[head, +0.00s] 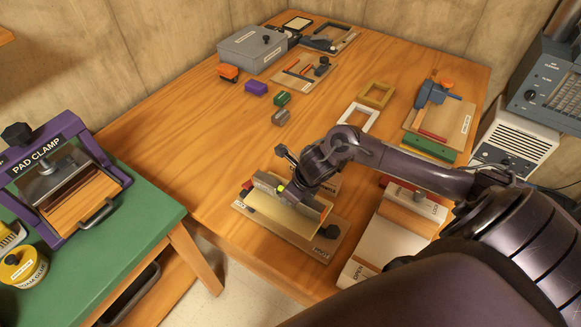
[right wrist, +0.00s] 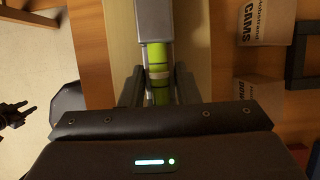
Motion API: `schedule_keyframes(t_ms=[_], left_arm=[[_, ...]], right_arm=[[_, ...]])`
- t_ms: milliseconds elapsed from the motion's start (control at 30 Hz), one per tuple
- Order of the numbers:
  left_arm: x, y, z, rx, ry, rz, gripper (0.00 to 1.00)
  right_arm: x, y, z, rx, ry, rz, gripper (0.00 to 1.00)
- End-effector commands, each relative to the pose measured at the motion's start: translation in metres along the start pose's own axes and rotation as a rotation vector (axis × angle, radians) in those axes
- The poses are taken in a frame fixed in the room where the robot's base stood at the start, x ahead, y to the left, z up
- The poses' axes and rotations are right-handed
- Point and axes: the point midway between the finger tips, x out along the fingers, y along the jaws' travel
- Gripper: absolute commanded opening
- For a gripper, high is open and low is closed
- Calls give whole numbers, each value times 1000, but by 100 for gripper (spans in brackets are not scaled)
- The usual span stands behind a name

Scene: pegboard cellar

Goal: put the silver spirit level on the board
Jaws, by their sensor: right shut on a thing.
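The silver spirit level (head: 267,181) has a yellow-green vial section and shows between my fingers in the right wrist view (right wrist: 155,20). My right gripper (head: 289,193) is shut on it around the green part; the fingers also show in the right wrist view (right wrist: 159,86). The level is over a brown board (head: 241,207) at the table's near edge, which carries a pale yellow strip (head: 285,222). The strip also shows beside the level in the right wrist view (right wrist: 191,35). I cannot tell whether the level touches the board.
Small green, purple and grey blocks (head: 281,117) lie mid-table. A grey box (head: 252,50) stands at the back. A green bench with a pad clamp (head: 62,180) is at left. The table's left-middle is clear.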

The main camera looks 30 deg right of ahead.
Motion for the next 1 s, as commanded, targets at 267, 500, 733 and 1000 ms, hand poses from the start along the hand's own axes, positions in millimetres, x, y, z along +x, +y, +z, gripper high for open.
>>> schedule_keyframes(t_ms=[267, 500, 733, 1000], left_arm=[[5, -1, -3, -1, 5, -1, 36], [5, -1, -4, -1, 7, -1, 36], [-3, -1, -5, 0, 7, -1, 36], [-4, -1, -5, 0, 8, -1, 36]], right_arm=[[4, 0, -1, 0, -1, 0, 40], [4, 0, -1, 1, -1, 0, 50], [-3, 0, 1, 1, -1, 1, 50], [-50, -2, 2, -5, -3, -6, 50]])
